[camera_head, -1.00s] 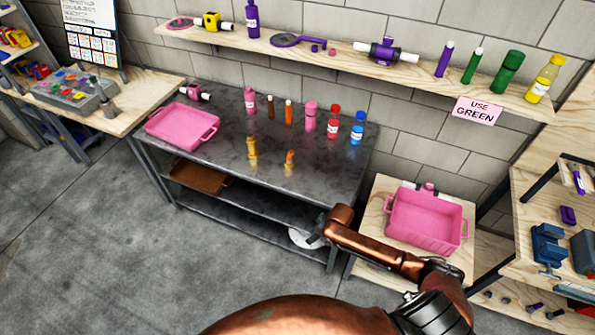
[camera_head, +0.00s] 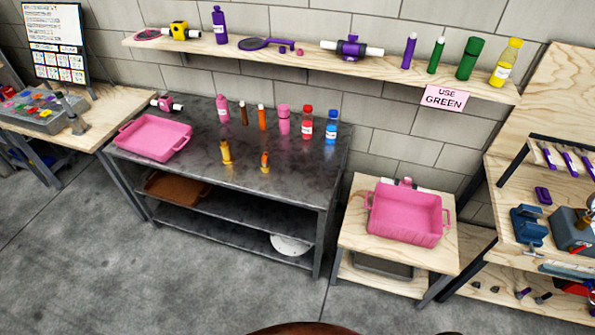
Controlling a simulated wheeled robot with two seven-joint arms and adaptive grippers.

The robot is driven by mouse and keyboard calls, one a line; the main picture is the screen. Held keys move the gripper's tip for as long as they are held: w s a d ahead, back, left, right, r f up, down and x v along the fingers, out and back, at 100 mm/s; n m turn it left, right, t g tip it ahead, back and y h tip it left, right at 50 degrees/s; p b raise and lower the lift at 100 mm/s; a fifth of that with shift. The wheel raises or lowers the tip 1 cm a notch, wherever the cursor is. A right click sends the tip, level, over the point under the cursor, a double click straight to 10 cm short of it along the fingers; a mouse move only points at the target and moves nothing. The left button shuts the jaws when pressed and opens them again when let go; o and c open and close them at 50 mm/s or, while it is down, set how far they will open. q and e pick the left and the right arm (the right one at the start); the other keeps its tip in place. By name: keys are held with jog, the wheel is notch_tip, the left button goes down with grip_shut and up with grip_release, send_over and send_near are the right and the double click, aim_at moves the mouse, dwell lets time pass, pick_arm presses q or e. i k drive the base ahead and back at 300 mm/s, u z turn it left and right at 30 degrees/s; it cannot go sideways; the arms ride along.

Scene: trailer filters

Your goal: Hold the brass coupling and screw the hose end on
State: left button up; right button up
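A small brass-coloured piece (camera_head: 226,152) stands upright near the front of the dark metal table (camera_head: 235,185). A smaller orange-brass piece (camera_head: 265,161) stands just to its right, apart from it. They are too small to tell which is the coupling. I cannot make out a hose end. Neither of my grippers is in view.
Several bottles (camera_head: 306,125) stand at the table's back, with a pink tray (camera_head: 152,138) at its left. A pink bin (camera_head: 405,215) sits on a wooden stand to the right. A sign (camera_head: 443,97) reads "USE GREEN" below the wall shelf (camera_head: 345,66). The floor in front is clear.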

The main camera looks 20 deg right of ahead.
aim_at(225, 146)
jog(key=z, duration=0.25)
jog(key=k, duration=0.3)
jog(key=u, duration=0.45)
jog(key=i, duration=0.8)
jog(key=u, duration=0.55)
jog(key=i, duration=0.75)
jog(key=z, duration=0.7)
jog(key=i, duration=0.65)
jog(key=z, duration=0.75)
